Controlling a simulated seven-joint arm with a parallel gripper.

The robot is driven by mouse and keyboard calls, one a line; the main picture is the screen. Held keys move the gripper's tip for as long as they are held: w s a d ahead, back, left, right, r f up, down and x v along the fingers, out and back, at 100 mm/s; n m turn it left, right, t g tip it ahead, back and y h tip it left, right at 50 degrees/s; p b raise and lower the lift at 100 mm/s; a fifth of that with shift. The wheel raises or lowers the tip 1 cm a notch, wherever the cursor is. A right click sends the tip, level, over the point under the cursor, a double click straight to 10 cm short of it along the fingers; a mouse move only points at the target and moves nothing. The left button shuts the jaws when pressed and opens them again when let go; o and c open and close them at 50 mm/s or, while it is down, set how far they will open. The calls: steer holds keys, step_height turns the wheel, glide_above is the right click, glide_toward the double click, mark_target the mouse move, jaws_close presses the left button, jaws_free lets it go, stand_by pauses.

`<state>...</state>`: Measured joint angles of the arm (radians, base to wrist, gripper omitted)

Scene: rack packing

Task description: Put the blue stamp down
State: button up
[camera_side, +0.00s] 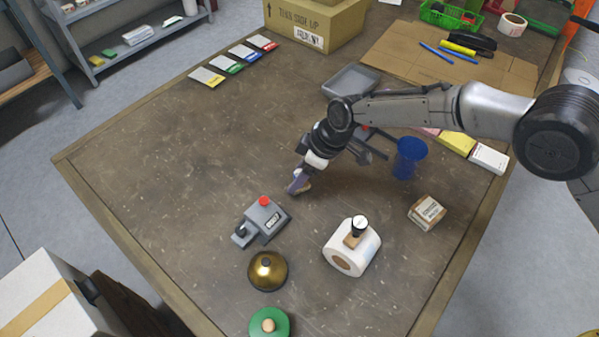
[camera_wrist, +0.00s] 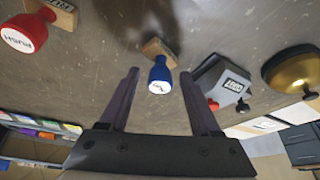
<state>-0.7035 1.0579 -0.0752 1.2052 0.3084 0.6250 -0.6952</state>
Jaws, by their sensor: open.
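The blue stamp (camera_wrist: 160,75) has a blue handle with a pale label on top and a wooden base (camera_wrist: 157,48). In the wrist view it appears to stand on the brown table, between the tips of my gripper's fingers (camera_wrist: 159,77). There is a gap on each side of the handle. My gripper is open. In the side view my gripper (camera_side: 299,181) is low over the middle of the table and hides most of the stamp.
A grey device with a red button (camera_side: 264,220) and a brass bell (camera_side: 267,271) stand towards the front. A white roll (camera_side: 347,257) carries a black-handled stamp (camera_side: 357,228). A blue cup (camera_side: 409,160) stands to the right. The table's left part is clear.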

steer(key=v, duration=1.2)
steer(key=shift+d+r, duration=0.1)
steer(key=s+d+r+m+t+h, duration=0.1)
steer(key=s+d+r+m, duration=0.25)
steer(key=d+r, duration=0.7)
steer(key=s+d+r+m+t, duration=0.1)
steer(key=s+d+r+m, duration=0.35)
steer(key=d, duration=1.05)
steer(key=s+d+m+t+h, duration=0.1)
steer(key=s+d+m, duration=0.1)
steer(key=s+d, duration=0.6)
steer(key=s+d+f+m+t+h, duration=0.1)
steer(key=s+d+m+h, duration=0.1)
steer(key=s+d, duration=0.5)
steer(key=s+m, duration=0.1)
steer(key=s, duration=0.5)
steer(key=shift+s+d, duration=0.4)
